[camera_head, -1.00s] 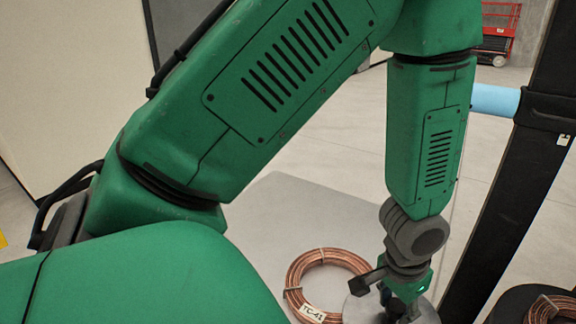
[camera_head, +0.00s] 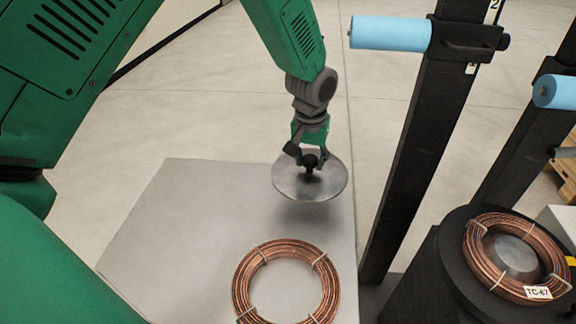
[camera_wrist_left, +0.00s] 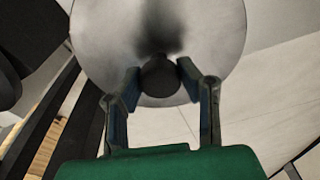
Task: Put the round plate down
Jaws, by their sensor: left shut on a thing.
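The round plate (camera_head: 290,188) is a grey metal disc with a black knob (camera_head: 310,163) at its centre. My left gripper (camera_head: 309,158) is shut on the knob and holds the plate near the far right edge of the grey table (camera_head: 190,225). My right gripper is not in view.
A copper coil (camera_head: 243,283) lies on the table's near part. Another coil (camera_head: 480,268), tagged TC-67, sits on a black round stand (camera_head: 430,275) at right. A black post (camera_head: 425,150) with a blue roller (camera_head: 390,33) rises beside the table. The table's left part is bare.

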